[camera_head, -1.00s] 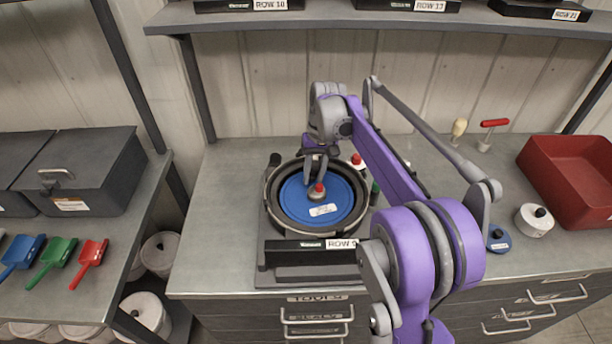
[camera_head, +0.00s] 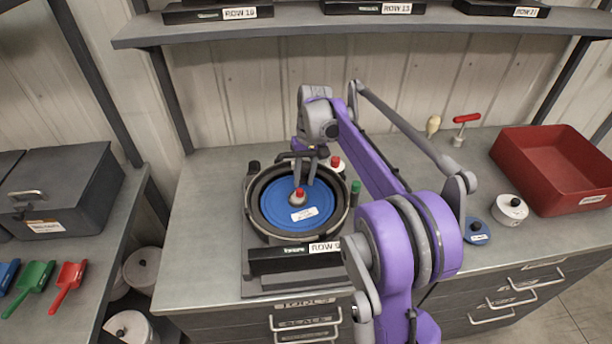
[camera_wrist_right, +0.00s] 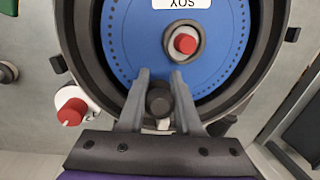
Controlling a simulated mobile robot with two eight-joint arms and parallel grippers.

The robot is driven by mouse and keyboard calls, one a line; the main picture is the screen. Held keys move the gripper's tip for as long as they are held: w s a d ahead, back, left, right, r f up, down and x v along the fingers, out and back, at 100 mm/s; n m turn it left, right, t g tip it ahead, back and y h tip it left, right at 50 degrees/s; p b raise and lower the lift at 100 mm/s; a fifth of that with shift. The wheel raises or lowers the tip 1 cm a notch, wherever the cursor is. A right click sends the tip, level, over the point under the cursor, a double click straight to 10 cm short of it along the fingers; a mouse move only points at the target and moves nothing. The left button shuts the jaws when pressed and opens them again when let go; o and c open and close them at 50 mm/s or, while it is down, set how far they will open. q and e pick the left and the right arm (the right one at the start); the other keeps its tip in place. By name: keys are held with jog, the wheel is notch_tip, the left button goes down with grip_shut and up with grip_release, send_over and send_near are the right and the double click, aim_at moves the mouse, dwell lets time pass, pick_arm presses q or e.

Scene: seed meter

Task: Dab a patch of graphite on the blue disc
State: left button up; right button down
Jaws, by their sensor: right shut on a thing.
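The blue disc (camera_head: 318,205) lies in a dark round housing on the bench. It also shows in the right wrist view (camera_wrist_right: 125,35), with a ring of small holes and a white SOY label. A grey hub with a red knob (camera_head: 299,193) stands at its middle. My right gripper (camera_head: 305,172) is over the far part of the disc. In the right wrist view its fingers (camera_wrist_right: 158,95) are shut on a dark, round-ended thing (camera_wrist_right: 159,101), seen end-on. Its lower end is hidden, so I cannot tell whether it touches the disc. I see no clear graphite patch. My left gripper is not in view.
A red-capped white container (camera_head: 337,165) and a green-capped one (camera_head: 356,187) stand close right of the housing. A ROW 9 bar (camera_head: 295,257) crosses its front. A red bin (camera_head: 555,175), a white pot (camera_head: 509,209) and a blue disc-shaped item (camera_head: 477,231) are farther right. The left bench end is clear.

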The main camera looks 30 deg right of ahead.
aim_at(273, 198)
jog(key=shift+w+a+f, duration=0.1)
jog(key=shift+w+a, duration=0.15)
jog(key=shift+a, duration=1.25)
jog(key=shift+w+a, duration=0.2)
jog(key=shift+a, duration=1.3)
jog(key=shift+w+a, duration=0.15)
jog(key=shift+a, duration=0.55)
jog(key=shift+w+a, duration=0.1)
jog(key=shift+a, duration=0.55)
jog(key=shift+s+d, duration=0.2)
jog(key=shift+d, duration=0.75)
jog(key=shift+s+d, duration=0.15)
jog(key=shift+d, duration=0.8)
jog(key=shift+s+d+p, duration=0.15)
jog(key=shift+s+d, duration=0.1)
jog(key=shift+d, duration=1.25)
jog(key=shift+s+d+p, duration=0.15)
jog(key=shift+s+d, duration=0.05)
jog(key=shift+d, duration=1.25)
jog(key=shift+w+a, duration=0.15)
jog(key=shift+a, duration=0.95)
jog(key=shift+w+a, duration=0.2)
jog(key=shift+a, duration=0.9)
jog(key=shift+w+a, duration=0.15)
jog(key=shift+a, duration=0.95)
jog(key=shift+w+a, duration=0.15)
jog(key=shift+a, duration=0.65)
jog(key=shift+w+a, duration=0.15)
jog(key=shift+a, duration=0.6)
jog(key=shift+r, duration=0.2)
